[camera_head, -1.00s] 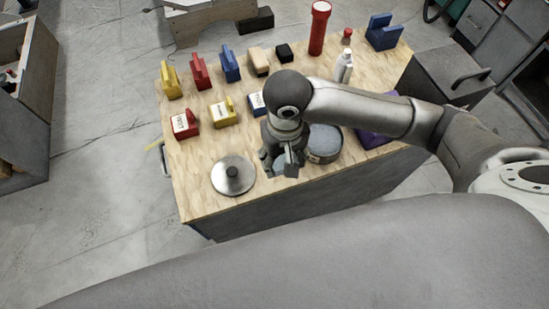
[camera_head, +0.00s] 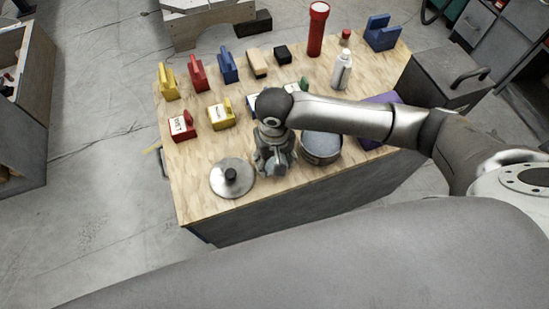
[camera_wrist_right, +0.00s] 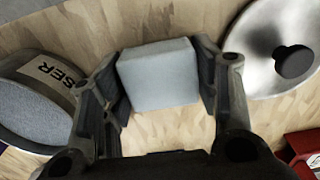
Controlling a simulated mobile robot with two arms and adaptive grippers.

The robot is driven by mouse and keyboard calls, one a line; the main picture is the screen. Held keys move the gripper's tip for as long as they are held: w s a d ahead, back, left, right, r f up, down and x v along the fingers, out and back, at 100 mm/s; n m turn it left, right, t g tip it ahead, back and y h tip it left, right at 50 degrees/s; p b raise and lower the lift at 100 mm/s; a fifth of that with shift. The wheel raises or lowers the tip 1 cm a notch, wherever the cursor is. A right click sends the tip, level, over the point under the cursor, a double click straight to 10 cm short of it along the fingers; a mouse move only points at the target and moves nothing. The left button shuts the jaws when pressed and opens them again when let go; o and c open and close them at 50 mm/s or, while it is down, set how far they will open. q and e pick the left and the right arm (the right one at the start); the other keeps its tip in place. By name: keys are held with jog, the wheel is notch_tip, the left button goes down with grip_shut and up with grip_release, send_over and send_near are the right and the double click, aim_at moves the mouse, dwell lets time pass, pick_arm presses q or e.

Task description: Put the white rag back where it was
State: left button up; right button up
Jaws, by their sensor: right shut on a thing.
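My right gripper (camera_head: 272,168) is over the front of the wooden table top (camera_head: 195,155), between the metal lid and the round grey pot. In the right wrist view, its fingers (camera_wrist_right: 160,90) are shut on a pale grey-white block-shaped thing (camera_wrist_right: 158,75), which I take to be the white rag. In the head view the arm and gripper hide this rag. The wrist view shows wood behind it; I cannot tell whether it touches the table. My left gripper is not in view.
The lid (camera_head: 232,180) with a black knob lies left of the gripper; the grey-filled pot (camera_head: 321,148) stands right. Labelled red (camera_head: 183,127) and yellow (camera_head: 222,115) blocks stand behind left. A white bottle (camera_head: 341,72), red cylinder (camera_head: 318,30) and blue holder (camera_head: 382,34) stand farther back.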

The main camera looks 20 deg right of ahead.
aim_at(274, 161)
jog(key=shift+f, duration=0.1)
jog(key=o, duration=0.9)
notch_tip(274, 161, up, 12)
jog(key=shift+r+p, duration=0.15)
jog(key=shift+p, duration=0.4)
